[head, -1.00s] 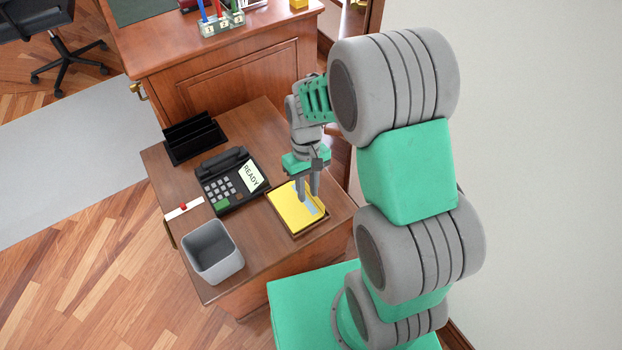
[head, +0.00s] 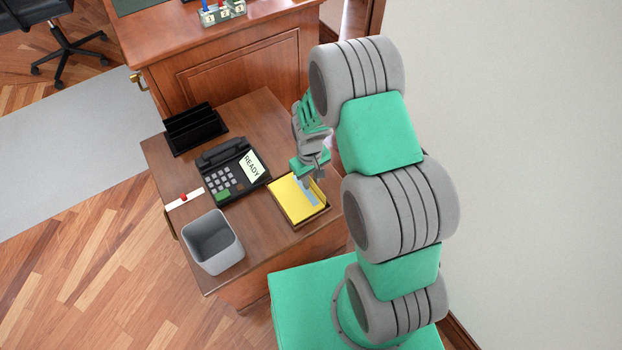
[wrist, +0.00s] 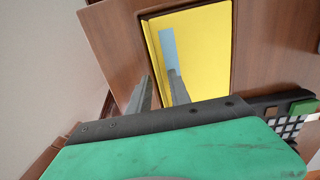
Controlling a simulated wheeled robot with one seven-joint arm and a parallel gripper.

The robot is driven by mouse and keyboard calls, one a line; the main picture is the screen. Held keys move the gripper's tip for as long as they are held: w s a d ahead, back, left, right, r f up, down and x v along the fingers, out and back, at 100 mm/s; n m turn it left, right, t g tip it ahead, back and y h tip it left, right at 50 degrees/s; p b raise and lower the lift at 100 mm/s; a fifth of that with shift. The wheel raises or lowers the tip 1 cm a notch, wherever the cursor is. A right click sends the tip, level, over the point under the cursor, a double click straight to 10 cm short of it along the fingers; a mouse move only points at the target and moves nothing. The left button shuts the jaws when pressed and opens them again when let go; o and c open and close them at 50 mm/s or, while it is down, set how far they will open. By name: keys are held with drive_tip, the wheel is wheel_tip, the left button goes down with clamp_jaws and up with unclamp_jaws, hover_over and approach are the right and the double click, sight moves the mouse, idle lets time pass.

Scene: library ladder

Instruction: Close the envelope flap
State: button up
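The yellow envelope (head: 290,202) lies flat in a shallow wooden tray (head: 312,221) on the small desk. A pale blue-grey strip (wrist: 168,47) shows on the envelope in the wrist view, partly behind one finger. A thin line runs along the envelope's left side there; I cannot tell how the flap stands. My gripper (head: 314,181) is over the tray's far right part in the head view. In the wrist view my gripper (wrist: 158,90) has its two fingers apart with nothing between them. One finger overlaps the envelope, the other the wood beside the tray. Contact cannot be told.
A black desk phone (head: 235,172) reading READY stands left of the tray. A grey bin (head: 212,242), a black file holder (head: 195,128) and a white strip with a red piece (head: 184,198) are farther left. A larger desk (head: 240,75) stands behind, a pale wall right.

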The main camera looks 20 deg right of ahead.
drive_tip(key=shift+c, duration=0.2)
clamp_jaws()
idle(1.1)
